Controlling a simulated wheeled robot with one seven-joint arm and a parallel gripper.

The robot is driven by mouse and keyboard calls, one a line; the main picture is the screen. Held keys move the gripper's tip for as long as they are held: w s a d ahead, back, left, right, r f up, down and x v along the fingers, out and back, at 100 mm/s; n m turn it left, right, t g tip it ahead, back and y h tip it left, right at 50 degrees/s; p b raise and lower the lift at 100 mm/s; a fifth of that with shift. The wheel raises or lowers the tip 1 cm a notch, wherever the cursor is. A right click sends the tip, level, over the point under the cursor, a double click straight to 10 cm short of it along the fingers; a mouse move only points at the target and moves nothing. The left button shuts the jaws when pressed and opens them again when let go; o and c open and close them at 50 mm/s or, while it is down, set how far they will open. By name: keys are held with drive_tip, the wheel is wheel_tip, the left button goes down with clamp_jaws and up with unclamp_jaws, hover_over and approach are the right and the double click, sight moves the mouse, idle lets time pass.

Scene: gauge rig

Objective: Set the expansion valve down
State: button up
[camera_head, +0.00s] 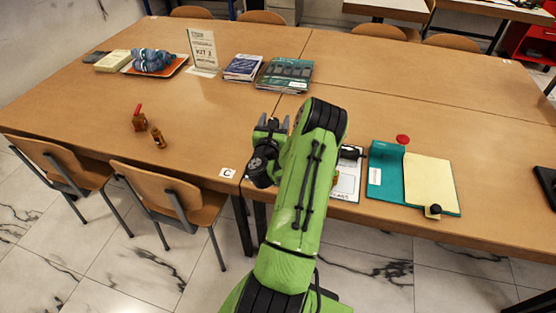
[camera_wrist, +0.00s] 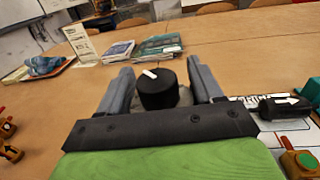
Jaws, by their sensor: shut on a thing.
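My gripper (camera_wrist: 165,82) is shut on a black round knob-like part with a white mark on top, which I take to be the expansion valve (camera_wrist: 157,92). A grey part shows beside the knob, between the fingers.
Two brass fittings (camera_head: 139,119) (camera_head: 158,137) stand left; a "C" card (camera_head: 227,173) lies at the near edge. Right are a clipboard (camera_head: 347,183), a black cylinder (camera_head: 351,152) and a teal folder (camera_head: 386,172). An orange tray (camera_head: 178,65) and magazines (camera_head: 285,74) lie farther back. Mid-table is clear.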

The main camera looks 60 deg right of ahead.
wheel_tip(320, 180, down, 8)
drive_tip(key=b, duration=0.2)
drive_tip(key=shift+w+d, duration=0.15)
drive_tip(key=shift+w, duration=0.05)
drive_tip(key=shift+b, duration=0.35)
drive_tip(key=o, duration=1.6)
drive_tip(key=shift+r, duration=0.2)
